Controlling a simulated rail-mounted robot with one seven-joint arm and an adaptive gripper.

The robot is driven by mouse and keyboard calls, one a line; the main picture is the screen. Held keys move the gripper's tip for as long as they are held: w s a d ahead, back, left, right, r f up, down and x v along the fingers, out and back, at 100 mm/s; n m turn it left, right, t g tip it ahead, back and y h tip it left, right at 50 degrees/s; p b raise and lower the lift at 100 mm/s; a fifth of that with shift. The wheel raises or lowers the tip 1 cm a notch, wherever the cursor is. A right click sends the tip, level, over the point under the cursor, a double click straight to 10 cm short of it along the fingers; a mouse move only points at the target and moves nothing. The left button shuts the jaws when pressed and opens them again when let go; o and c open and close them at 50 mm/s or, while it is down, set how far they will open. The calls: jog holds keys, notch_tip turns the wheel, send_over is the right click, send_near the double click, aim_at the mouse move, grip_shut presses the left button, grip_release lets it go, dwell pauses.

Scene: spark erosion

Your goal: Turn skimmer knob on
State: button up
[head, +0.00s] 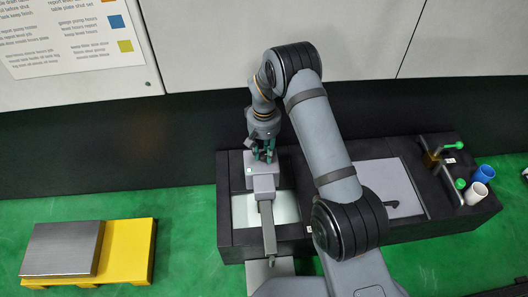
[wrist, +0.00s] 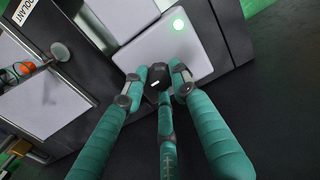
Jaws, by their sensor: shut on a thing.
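The skimmer knob (wrist: 155,78) is a small dark knob with a white mark. In the head view my gripper (head: 263,155) points down onto the grey skimmer (head: 265,184), which stands across the left opening of the black tank. The knob is hidden there by the fingers.
The black tank (head: 224,200) runs right, with a grey lid plate (head: 385,178), green-handled valves (head: 453,147), a blue cup (head: 485,173) and a white cup (head: 475,194). A yellow pallet (head: 127,250) bears a steel block (head: 62,247) at left. Green floor between is clear.

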aim_at(264, 155)
jog(key=o, duration=1.2)
notch_tip(264, 155, up, 12)
jog(key=shift+f, duration=0.1)
notch_tip(264, 155, down, 12)
jog(key=shift+r, duration=0.1)
dwell(0.4)
